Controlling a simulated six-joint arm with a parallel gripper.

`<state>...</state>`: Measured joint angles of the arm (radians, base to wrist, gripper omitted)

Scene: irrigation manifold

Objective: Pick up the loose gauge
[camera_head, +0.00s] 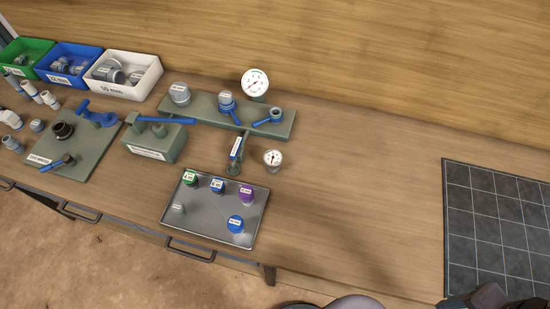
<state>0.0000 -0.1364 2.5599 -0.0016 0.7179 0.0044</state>
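A small round gauge (272,157) with a white dial and a dark stem lies or stands on the wooden bench, just right of the manifold's front branch and apart from the tray. A larger white-faced gauge (255,82) stands upright at the back of the grey-green manifold (284,127). No gripper fingers can be made out; only dark and grey parts, seemingly of my own body, show at the bottom edge. Nothing is seen touching the small gauge.
A metal tray (208,229) with several coloured caps lies in front. A grey-green block (160,151) with a blue-handled valve stands left. Green (28,48), blue (62,52) and white (128,88) bins hold fittings. A dark tiled mat (490,225) lies right; the bench between is clear.

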